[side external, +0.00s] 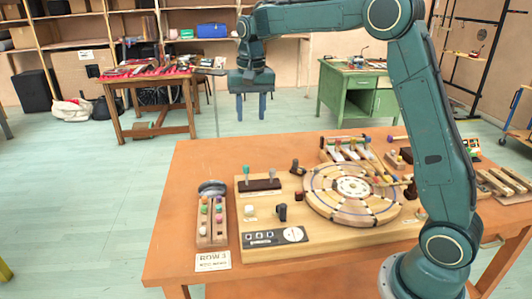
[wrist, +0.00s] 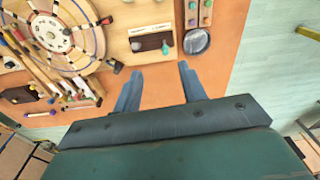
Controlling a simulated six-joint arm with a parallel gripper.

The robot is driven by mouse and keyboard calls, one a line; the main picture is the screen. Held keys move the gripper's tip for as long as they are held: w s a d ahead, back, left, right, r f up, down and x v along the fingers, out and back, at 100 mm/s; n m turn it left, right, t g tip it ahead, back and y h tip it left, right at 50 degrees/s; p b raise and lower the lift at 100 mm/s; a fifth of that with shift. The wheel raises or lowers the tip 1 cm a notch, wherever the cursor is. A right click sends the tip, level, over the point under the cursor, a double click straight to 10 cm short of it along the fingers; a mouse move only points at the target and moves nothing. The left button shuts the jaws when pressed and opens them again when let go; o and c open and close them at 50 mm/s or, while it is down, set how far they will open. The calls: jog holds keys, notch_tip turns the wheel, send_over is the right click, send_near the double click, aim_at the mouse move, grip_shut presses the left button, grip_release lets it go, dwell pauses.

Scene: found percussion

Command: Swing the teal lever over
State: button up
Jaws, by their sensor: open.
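The teal lever (side external: 246,172) stands on a dark slotted plate (side external: 262,187) at the back left of a wooden board, beside a grey lever (side external: 272,174). In the wrist view the teal lever (wrist: 165,48) shows at the right end of the plate and the grey lever (wrist: 136,46) at the left. My gripper (side external: 251,115) is open and empty, pointing down, high above the levers and apart from them. In the wrist view its two fingers (wrist: 160,72) are spread, with bare orange tabletop between them.
A round segmented wheel (side external: 352,193) lies right of the levers. A wooden strip with coloured knobs (side external: 212,220) and a dark round dish (side external: 212,188) stand to the left. A black knob (side external: 282,212) and a switch panel (side external: 275,237) are in front. The table's left end is clear.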

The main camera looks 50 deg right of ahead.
aim_at(246, 166)
jog(key=w+d+f+m+g, duration=0.1)
jog(key=w+d+f+m, duration=0.2)
jog(key=w+f, duration=0.3)
jog(key=shift+d, duration=0.2)
jog(key=shift+f, duration=0.1)
jog(key=f, duration=1.3)
jog(key=shift+s+d+f, duration=0.1)
jog(key=shift+s+f, duration=0.1)
jog(key=shift+f, duration=0.1)
grip_shut()
